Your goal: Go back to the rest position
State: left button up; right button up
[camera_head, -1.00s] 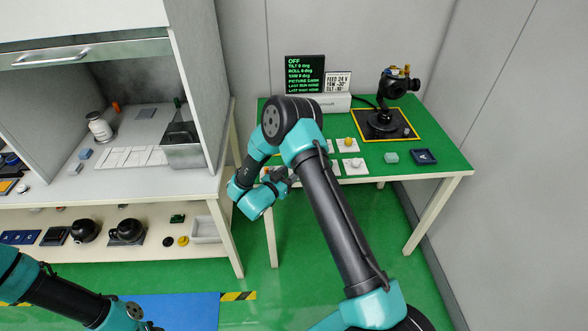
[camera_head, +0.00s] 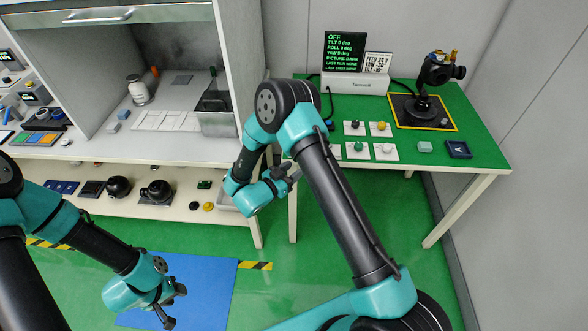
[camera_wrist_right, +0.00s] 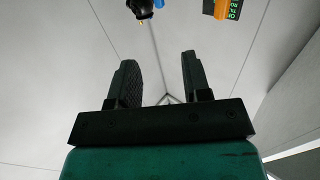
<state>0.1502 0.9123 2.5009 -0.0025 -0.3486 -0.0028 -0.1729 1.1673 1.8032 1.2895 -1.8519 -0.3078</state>
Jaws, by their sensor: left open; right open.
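My left gripper (camera_head: 172,305) is in the head view at the lower left, over the blue floor mat. It is open and empty, with its fingers pointing down and right. My right gripper (camera_head: 287,175) is in the middle of the head view, in front of the green table's left edge, its arm folded back. In the right wrist view the right gripper (camera_wrist_right: 158,75) shows two dark fingers spread apart with nothing between them.
The green table (camera_head: 470,130) bears a gimbal camera (camera_head: 430,90), a display (camera_head: 345,52) and several white tiles with knobs. The white bench (camera_head: 90,150) on the left has a shelf below. The blue floor mat (camera_head: 205,275) is clear around the left gripper.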

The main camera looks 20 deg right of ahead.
jog(key=shift+d+f, duration=0.1)
notch_tip(320, 180, down, 10)
jog(key=s+d+f+n+t+y, duration=0.1)
jog(key=s+d+n+t+y, duration=0.15)
jog(key=n+y, duration=0.75)
jog(key=s+a+n+g+y, duration=0.1)
jog(key=s+g+y, duration=0.3)
jog(key=s, duration=0.5)
jog(key=s+a+f+g+y, duration=0.1)
jog(key=s+a+g+y, duration=0.2)
jog(key=s+y, duration=0.3)
jog(key=s+g, duration=0.1)
jog(key=s, duration=0.2)
jog(key=shift+s+f+n+y, duration=0.25)
jog(key=shift+s+n+y, duration=0.05)
jog(key=shift+n, duration=0.1)
jog(key=shift+g, duration=0.25)
